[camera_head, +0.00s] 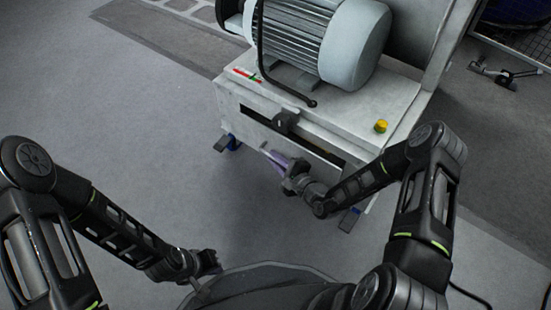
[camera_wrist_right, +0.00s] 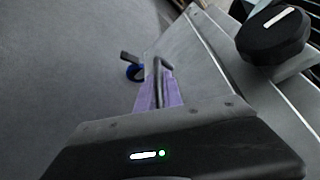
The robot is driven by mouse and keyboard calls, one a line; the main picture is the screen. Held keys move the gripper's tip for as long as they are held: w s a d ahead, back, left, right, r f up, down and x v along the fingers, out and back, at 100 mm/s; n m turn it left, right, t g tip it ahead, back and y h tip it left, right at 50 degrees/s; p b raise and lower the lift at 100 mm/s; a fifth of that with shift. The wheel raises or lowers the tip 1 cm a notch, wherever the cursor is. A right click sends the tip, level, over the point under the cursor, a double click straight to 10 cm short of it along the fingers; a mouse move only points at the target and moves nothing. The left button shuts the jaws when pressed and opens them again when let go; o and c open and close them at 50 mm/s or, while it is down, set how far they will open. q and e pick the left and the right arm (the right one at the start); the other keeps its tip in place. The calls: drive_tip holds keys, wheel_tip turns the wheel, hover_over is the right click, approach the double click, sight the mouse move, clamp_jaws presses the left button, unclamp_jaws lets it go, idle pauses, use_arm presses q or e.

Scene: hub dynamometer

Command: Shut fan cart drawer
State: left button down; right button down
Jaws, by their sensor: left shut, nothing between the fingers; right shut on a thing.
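The fan cart (camera_head: 350,112) is a pale box on casters with a large grey motor (camera_head: 322,38) on top. Its drawer (camera_head: 258,133) is in the front face, with a dark gap showing along it, so it appears partly open. My right gripper (camera_head: 268,152) is at the drawer front with its purple fingers shut on what looks like the drawer's handle. In the right wrist view a dark grey bar (camera_wrist_right: 162,66) shows at the fingertips; their contact is partly hidden. My left gripper (camera_head: 214,262) is shut and empty, low over the floor near my base, away from the cart.
A black knob (camera_head: 286,121) juts from the cart's front, above the gap; it also shows in the wrist view (camera_wrist_right: 272,38). Blue casters (camera_head: 232,142) stand below. The floor left of the cart is clear.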

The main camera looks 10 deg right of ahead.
idle(0.9)
drive_tip(key=shift+w+d, duration=0.6)
drive_tip(key=shift+d, duration=0.2)
drive_tip(key=shift+w+d, duration=0.6)
drive_tip(key=shift+d, duration=0.15)
drive_tip(key=c, duration=1.5)
unclamp_jaws()
drive_tip(key=shift+s+d+r+p, duration=0.15)
drive_tip(key=shift+s+p, duration=0.3)
drive_tip(key=shift+p, duration=0.05)
drive_tip(key=p, duration=0.3)
approach(283, 151)
drive_tip(key=w, duration=0.2)
drive_tip(key=shift+a+f, duration=0.35)
drive_tip(key=shift+a, duration=0.05)
